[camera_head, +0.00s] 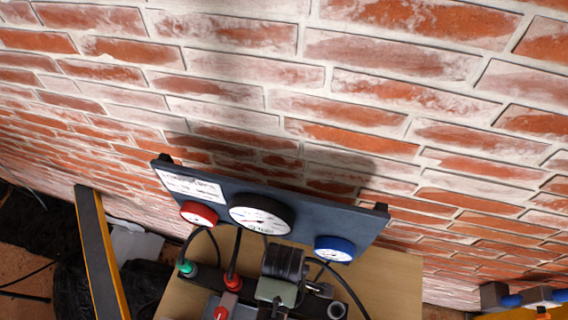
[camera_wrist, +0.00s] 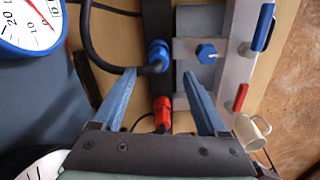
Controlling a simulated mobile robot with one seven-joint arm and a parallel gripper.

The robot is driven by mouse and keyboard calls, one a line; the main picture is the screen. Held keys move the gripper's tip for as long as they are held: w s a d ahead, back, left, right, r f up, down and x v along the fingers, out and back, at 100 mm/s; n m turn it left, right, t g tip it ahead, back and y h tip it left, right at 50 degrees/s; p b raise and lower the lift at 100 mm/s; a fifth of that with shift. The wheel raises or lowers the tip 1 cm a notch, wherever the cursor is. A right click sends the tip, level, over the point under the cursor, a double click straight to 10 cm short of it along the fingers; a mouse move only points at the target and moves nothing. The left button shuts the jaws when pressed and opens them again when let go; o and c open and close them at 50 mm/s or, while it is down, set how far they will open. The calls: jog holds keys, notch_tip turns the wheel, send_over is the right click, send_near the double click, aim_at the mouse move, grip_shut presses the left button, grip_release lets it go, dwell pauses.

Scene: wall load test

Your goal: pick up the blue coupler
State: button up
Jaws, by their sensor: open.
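The blue coupler (camera_wrist: 158,52) shows in the wrist view on a dark rail, with a black hose bending away from it to the left. My gripper (camera_wrist: 159,74) is open, its two fingers pointing towards the coupler. The fingertips lie to the left and right just below it in the picture, and nothing is held. I cannot tell how far above the coupler the tips are. In the head view I cannot make out the blue coupler; my arm's end covers part of that area.
A red coupler (camera_wrist: 163,108) sits between the fingers in the wrist view. A blue knob (camera_wrist: 206,52), a blue handle (camera_wrist: 263,28), a red handle (camera_wrist: 240,97) and a white mug (camera_wrist: 251,130) are to the right. A gauge panel (camera_head: 290,213) stands before the brick wall. A green coupler (camera_head: 186,267) is at left.

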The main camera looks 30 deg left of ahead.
jog(key=shift+w+f+p, duration=0.1)
jog(key=shift+f+p, duration=0.5)
jog(key=shift+f, duration=2.3)
grip_shut()
